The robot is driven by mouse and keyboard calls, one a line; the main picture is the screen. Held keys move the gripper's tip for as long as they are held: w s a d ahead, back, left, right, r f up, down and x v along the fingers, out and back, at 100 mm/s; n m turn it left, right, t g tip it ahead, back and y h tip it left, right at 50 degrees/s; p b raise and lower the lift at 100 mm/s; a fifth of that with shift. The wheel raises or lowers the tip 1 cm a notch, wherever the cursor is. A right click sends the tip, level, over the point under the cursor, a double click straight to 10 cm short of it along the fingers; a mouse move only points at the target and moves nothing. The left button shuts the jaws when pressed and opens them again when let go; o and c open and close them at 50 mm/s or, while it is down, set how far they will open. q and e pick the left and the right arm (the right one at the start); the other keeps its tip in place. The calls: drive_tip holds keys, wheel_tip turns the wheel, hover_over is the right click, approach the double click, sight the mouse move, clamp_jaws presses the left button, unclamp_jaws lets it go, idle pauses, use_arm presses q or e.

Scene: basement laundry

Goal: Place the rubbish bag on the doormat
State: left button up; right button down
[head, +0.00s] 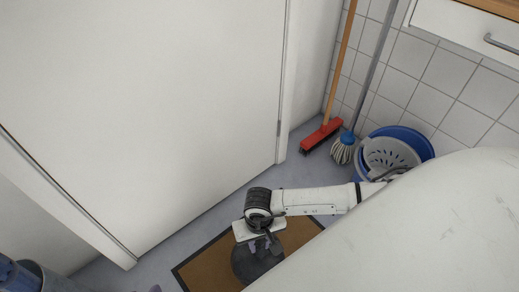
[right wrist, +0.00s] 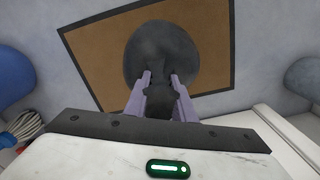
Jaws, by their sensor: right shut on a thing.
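The rubbish bag (head: 256,266) is dark grey and rounded, with a gathered neck. My right gripper (head: 264,243) is shut on that neck, from above. In the right wrist view the fingers (right wrist: 160,80) pinch the neck, and the bag (right wrist: 160,48) bulges beyond them. The doormat (head: 208,262) is brown with a dark border and lies on the floor in front of the door. In the right wrist view the bag is over the doormat (right wrist: 103,62), near its middle. I cannot tell whether the bag touches the mat. My left gripper is not clearly seen.
A white door (head: 140,100) stands behind the mat. A red broom (head: 322,134), a mop (head: 343,149) and blue and grey tubs (head: 392,155) stand by the tiled wall. A white drawer unit (head: 465,30) is at the upper right. Bare floor (head: 225,205) lies between door and mat.

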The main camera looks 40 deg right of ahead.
sight(260, 255)
wheel_tip(260, 255, down, 3)
drive_tip(key=shift+f+b, duration=0.15)
drive_tip(key=shift+b, duration=0.55)
use_arm(q)
drive_tip(key=shift+w+d+r+t+h, duration=0.15)
drive_tip(key=shift+d+r+t+h, duration=0.2)
drive_tip(key=shift+r, duration=0.35)
use_arm(e)
drive_tip(key=shift+w, duration=0.1)
use_arm(q)
drive_tip(key=shift+f, duration=0.1)
use_arm(e)
drive_tip(key=shift+f, duration=0.2)
drive_tip(key=c, duration=1.5)
unclamp_jaws()
use_arm(q)
drive_tip(key=shift+d, duration=0.15)
drive_tip(key=shift+r, duration=0.2)
use_arm(e)
drive_tip(key=shift+r, duration=0.1)
